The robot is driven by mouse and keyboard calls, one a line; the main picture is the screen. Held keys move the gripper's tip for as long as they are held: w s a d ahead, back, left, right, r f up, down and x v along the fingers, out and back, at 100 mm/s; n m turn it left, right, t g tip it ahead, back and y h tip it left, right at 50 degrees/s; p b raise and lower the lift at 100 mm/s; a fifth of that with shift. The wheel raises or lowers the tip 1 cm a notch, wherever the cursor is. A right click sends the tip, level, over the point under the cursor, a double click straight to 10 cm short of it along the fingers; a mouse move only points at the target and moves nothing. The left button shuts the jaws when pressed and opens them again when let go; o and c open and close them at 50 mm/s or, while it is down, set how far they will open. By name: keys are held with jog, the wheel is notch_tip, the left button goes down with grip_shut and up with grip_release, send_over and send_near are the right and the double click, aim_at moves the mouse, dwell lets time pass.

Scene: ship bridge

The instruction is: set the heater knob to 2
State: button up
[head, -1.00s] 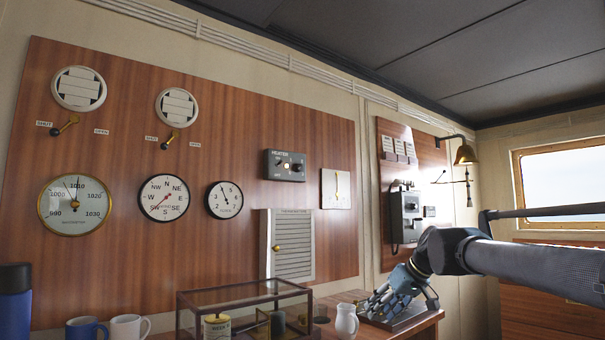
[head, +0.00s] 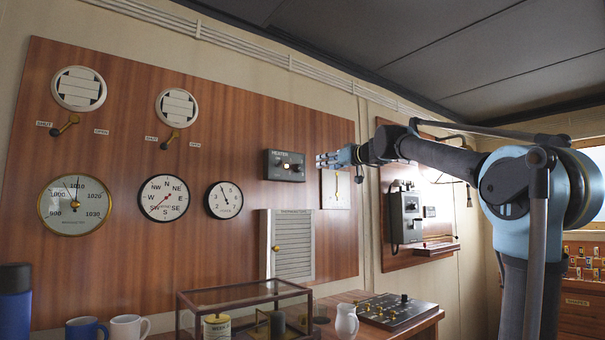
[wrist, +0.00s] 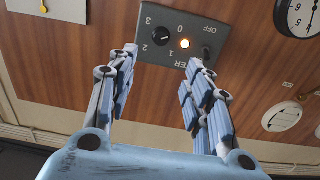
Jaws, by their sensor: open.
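The grey heater box (head: 271,174) is on the wood wall panel in the head view. It also shows upside down at the top of the wrist view (wrist: 147,75). Its round black knob (wrist: 160,37) has a light pointer mark, which seems to face the 0 side; the exact setting is hard to read. The numbers 0, 1, 2 and 3 surround it. My gripper (wrist: 162,58) is open and empty, its fingers spread below the knob in the wrist view. In the head view, my gripper (head: 320,160) is just right of the box, apparently apart from it.
A pale plate (head: 328,190) is right of the box, and a louvred cabinet (head: 293,245) below. A glass case (head: 240,296) stands lower down.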

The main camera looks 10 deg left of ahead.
aim_at(300, 168)
jog(key=x, duration=1.7)
jog(key=shift+a, duration=0.1)
jog(key=shift+s, duration=0.1)
jog(key=c, duration=1.1)
